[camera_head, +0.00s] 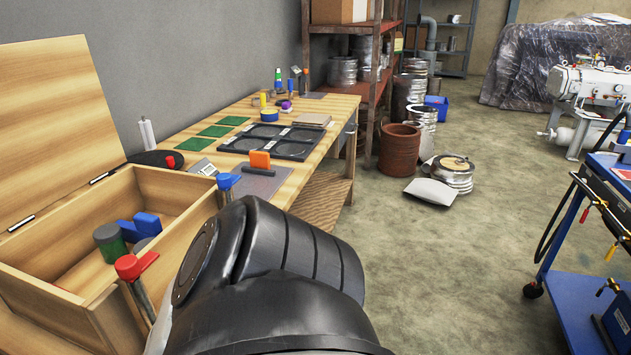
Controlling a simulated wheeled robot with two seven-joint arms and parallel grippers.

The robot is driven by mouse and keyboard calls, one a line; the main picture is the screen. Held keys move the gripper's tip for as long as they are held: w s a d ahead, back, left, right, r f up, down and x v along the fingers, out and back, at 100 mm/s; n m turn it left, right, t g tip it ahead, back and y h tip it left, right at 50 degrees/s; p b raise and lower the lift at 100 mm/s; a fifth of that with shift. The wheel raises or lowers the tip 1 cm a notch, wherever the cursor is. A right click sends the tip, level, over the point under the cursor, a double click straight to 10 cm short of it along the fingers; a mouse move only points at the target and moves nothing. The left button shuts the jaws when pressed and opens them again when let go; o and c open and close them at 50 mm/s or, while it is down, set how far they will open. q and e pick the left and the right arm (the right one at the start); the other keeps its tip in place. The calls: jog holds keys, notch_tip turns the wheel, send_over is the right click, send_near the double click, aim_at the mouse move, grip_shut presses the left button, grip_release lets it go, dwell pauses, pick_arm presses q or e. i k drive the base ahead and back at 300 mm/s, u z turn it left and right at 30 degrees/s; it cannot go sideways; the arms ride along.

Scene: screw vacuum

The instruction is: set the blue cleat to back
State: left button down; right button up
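No part is clearly recognisable as the blue cleat. A blue-topped piece on a short stem (227,182) stands by the far right corner of the open wooden box (172,190). A blue block (617,322) sits on the lower shelf of the blue cart at the right. A large black rounded arm link, which looks like mine, fills the lower middle and hides part of the box's right side. Neither gripper shows.
A red-topped piece (135,266) stands at the box's near right side. The wooden workbench (322,151) holds a dark tray (273,141), green sheets and an orange-handled tool (260,161). The blue cart (578,305) stands right.

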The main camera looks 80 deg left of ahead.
aim_at(145, 226)
jog(key=u, duration=1.4)
jog(key=i, duration=1)
jog(key=u, duration=3.7)
